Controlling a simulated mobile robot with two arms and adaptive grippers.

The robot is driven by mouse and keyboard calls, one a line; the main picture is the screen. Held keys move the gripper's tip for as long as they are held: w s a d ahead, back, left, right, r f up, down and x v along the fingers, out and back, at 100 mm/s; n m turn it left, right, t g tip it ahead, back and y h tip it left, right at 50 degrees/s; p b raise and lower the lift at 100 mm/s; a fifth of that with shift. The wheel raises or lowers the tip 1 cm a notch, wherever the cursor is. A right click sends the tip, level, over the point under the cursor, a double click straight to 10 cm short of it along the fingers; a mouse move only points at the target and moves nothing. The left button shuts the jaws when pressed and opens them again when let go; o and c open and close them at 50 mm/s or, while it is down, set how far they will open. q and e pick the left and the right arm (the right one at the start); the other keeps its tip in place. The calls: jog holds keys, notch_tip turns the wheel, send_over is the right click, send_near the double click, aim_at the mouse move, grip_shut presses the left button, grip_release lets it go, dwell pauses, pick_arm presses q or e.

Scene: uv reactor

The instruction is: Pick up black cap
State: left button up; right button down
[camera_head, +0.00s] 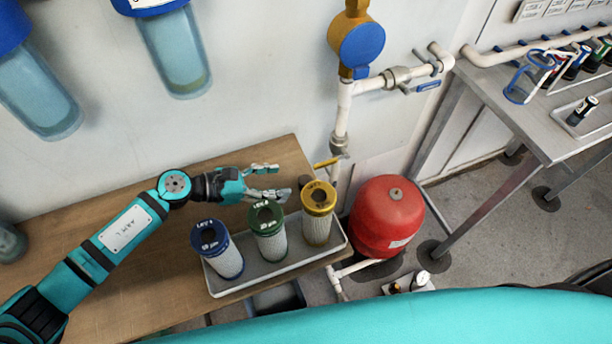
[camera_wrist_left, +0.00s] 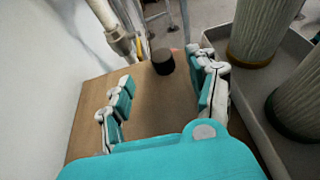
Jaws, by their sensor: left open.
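The black cap (camera_wrist_left: 163,61) is a short dark cylinder standing on the wooden table, ahead of my left gripper in the left wrist view. My left gripper (camera_head: 274,180) reaches from the left over the table, behind the row of filters. It also shows in the left wrist view (camera_wrist_left: 162,82), with its fingers spread wide and nothing between them. The cap lies beyond the fingertips, roughly in line with the gap. My right gripper is not in view.
A grey tray (camera_head: 342,246) holds a blue-topped filter (camera_head: 220,252), a green-topped filter (camera_head: 268,235) and a yellow-topped filter (camera_head: 318,215), close beside my gripper. A white wall pipe (camera_head: 342,112) rises behind the table (camera_head: 125,225). A red tank (camera_head: 386,218) stands right of it.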

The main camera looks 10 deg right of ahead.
aim_at(301, 181)
pick_arm(q)
jog(key=shift+x, duration=0.9)
jog(key=shift+d+p, duration=0.45)
jog(key=shift+d, duration=0.15)
jog(key=p+x, duration=0.1)
jog(key=x, duration=0.3)
jog(key=shift+d+f, duration=0.15)
jog(key=shift+f, duration=0.05)
jog(key=shift+c, duration=0.3)
jog(key=c, duration=0.8)
